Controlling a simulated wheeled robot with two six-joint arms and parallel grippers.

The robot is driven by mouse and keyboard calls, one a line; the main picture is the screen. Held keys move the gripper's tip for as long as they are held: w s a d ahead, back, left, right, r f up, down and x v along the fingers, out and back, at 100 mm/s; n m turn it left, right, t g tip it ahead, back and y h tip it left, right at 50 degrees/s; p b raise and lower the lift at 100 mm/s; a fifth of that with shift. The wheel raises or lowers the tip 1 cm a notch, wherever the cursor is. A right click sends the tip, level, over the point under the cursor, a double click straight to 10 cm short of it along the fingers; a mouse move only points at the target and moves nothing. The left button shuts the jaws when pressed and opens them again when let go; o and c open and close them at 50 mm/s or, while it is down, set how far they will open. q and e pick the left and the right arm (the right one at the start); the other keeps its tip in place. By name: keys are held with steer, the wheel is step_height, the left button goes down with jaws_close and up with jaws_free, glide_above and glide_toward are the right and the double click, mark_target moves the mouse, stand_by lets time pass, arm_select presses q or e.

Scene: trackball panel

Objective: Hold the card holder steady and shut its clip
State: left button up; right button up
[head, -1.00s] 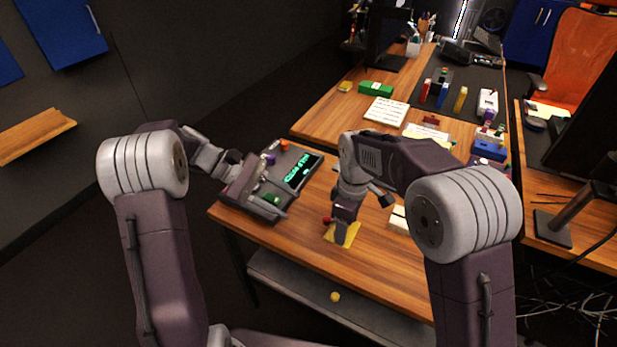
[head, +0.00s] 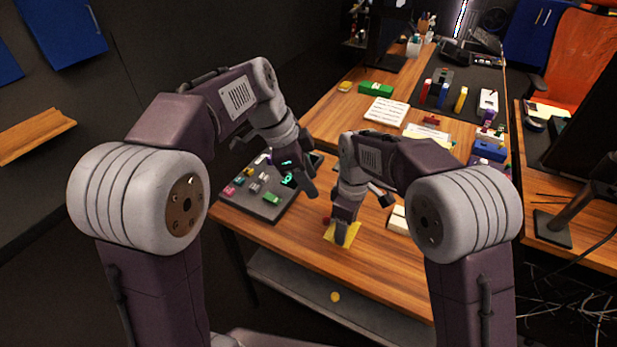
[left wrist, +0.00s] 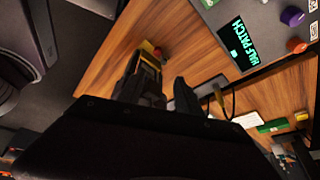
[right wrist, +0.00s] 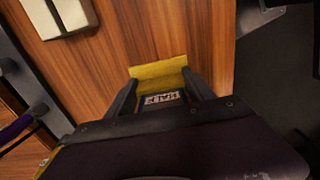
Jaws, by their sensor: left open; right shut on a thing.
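The yellow card holder (head: 349,237) lies on the wooden table near its front edge. My right gripper (head: 342,230) is shut on it from above. In the right wrist view the holder's yellow edge (right wrist: 160,68) shows beyond the fingers, with a printed label between them. A small red part (head: 327,220) shows beside the holder; I cannot tell whether it is the clip. My left gripper (head: 309,183) is open and empty, in the air between the panel and the holder. In the left wrist view, yellow and red parts (left wrist: 158,53) show just beyond its fingers.
The dark trackball panel (head: 262,207), with coloured knobs and a lit display, stands at the table's left. A pale two-part block (head: 398,221) lies right of my right gripper. Bare wood (head: 385,255) lies in front. A small yellow ball (head: 335,297) is on the shelf below.

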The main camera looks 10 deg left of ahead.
arm_select(q)
steer(key=n+g+h, duration=0.3)
steer(key=n+h, duration=0.1)
steer(key=n, duration=1.2)
glide_toward(325, 217)
steer(key=a+n+h, duration=0.1)
steer(key=n, duration=0.3)
steer(key=a+f+n+h, duration=0.1)
steer(key=a+n, duration=0.1)
steer(key=n, duration=0.2)
steer(key=a+f+n+h, duration=0.1)
steer(key=n+h, duration=0.1)
steer(key=n, duration=0.3)
steer(key=shift+w+a+f+g, duration=0.1)
steer(key=shift+w+a+g, duration=0.25)
steer(key=shift+g, duration=0.05)
steer(key=n, duration=0.1)
steer(key=a+n+h, duration=0.1)
steer(key=shift+f+n, duration=0.1)
steer(key=shift+n, duration=0.2)
steer(key=x, duration=1.2)
steer(key=shift+d, duration=0.15)
jaws_close()
